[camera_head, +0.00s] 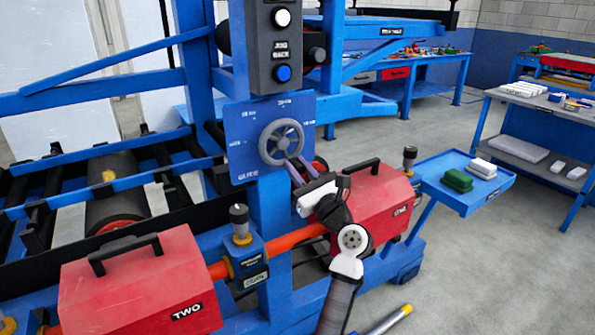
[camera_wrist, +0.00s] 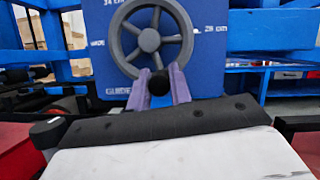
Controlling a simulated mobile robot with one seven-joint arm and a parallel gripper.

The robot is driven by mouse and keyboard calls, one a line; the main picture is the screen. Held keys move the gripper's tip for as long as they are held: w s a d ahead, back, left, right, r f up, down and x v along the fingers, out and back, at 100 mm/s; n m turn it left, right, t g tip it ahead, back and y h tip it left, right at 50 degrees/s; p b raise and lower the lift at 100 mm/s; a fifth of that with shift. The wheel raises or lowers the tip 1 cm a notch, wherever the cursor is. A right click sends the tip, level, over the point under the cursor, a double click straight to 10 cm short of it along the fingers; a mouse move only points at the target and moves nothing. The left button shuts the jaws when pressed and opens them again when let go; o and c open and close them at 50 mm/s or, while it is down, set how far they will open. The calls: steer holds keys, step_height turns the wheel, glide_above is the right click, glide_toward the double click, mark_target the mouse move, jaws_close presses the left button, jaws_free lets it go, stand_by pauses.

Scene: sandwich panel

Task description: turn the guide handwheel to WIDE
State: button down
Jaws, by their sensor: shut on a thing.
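The grey spoked handwheel (camera_head: 282,143) is on a blue panel (camera_head: 240,122) marked GUIDE, with WIDE printed at its left and other size marks around the top. The handwheel (camera_wrist: 150,39) fills the upper middle of the wrist view. Its dark round knob (camera_wrist: 159,83) is at the bottom of the rim, slightly right of centre. My gripper (camera_head: 293,166) reaches up to the wheel's lower edge, its purple fingers on either side of the knob and shut on it. In the head view the fingers hide the knob.
A control box (camera_head: 280,45) with white and blue buttons stands above the panel. Red housings (camera_head: 140,285) and (camera_head: 375,207) flank the post below. A blue side tray (camera_head: 465,203) holding green and white blocks is at right.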

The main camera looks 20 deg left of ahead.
step_height(320, 180, up, 10)
steer(key=n+g+h+p, duration=0.1)
steer(key=n+g+h, duration=0.1)
steer(key=n, duration=0.8)
steer(key=n+g+h+p, duration=0.1)
steer(key=n+g+h, duration=0.1)
steer(key=n, duration=0.7)
steer(key=n+g+h+p, duration=0.1)
steer(key=n+g+h, duration=0.1)
steer(key=n, duration=0.8)
steer(key=shift+f+n, duration=0.1)
steer(key=shift+n, duration=0.2)
steer(key=shift+s+a+n+t+h, duration=0.25)
steer(key=shift+s+n+h, duration=0.1)
steer(key=shift+n, duration=0.3)
steer(key=shift+s+a+n+t+h, duration=0.25)
steer(key=shift+n+h, duration=0.1)
steer(key=shift+n, duration=0.3)
steer(key=c, duration=1.3)
jaws_free()
steer(key=shift+s, duration=0.1)
